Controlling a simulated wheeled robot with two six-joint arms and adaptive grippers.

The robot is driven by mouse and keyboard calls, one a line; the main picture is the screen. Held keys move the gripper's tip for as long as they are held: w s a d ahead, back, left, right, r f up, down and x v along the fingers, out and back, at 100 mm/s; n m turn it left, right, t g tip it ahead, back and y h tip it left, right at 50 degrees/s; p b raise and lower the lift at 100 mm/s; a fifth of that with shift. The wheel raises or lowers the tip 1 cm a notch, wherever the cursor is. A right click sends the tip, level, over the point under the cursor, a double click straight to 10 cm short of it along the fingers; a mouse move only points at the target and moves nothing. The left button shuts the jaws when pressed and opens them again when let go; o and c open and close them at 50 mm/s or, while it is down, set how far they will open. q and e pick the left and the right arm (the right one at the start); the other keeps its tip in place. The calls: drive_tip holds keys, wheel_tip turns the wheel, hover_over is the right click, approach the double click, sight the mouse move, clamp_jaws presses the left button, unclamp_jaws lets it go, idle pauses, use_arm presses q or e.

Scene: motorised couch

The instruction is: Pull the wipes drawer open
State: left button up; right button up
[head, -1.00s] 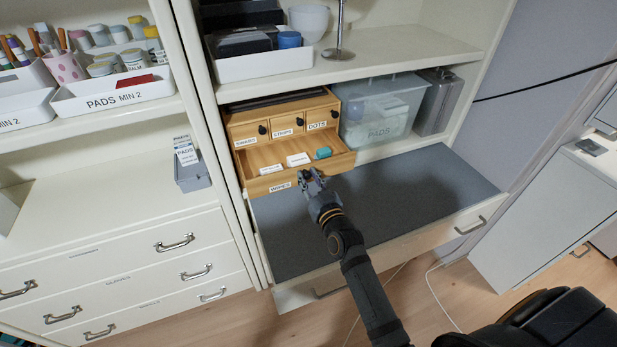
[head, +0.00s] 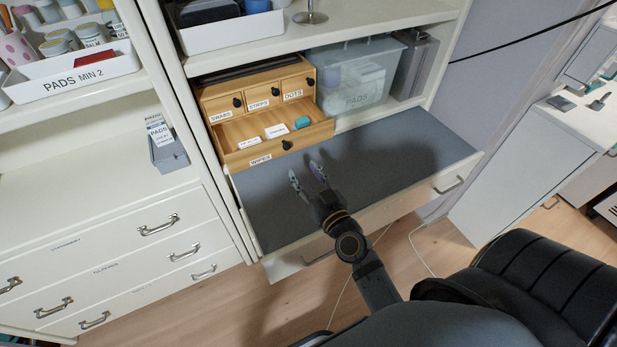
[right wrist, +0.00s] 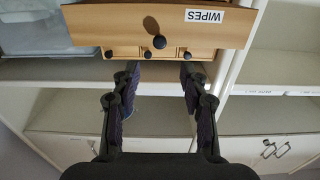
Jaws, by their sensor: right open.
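The wipes drawer (head: 270,152) is the wide bottom drawer of a small wooden chest (head: 262,92). It is pulled out, and its open top shows small white packets (head: 276,131) and a teal item (head: 302,122) inside. Its dark round knob (head: 287,145) is free, with nothing around it. My right gripper (head: 308,174) is open and empty, in front of the drawer and apart from the knob. In the right wrist view the drawer front (right wrist: 160,25) with its WIPES label and knob (right wrist: 159,42) appears beyond my open fingers (right wrist: 157,78). My left gripper is not in view.
A grey pull-out surface (head: 370,180) lies below and right of the chest, mostly clear. A translucent PADS bin (head: 352,85) stands right of the chest. A shelf with a white bin (head: 230,35) is above. A small grey box (head: 166,150) stands left.

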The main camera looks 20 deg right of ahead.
drive_tip(key=shift+s, duration=0.8)
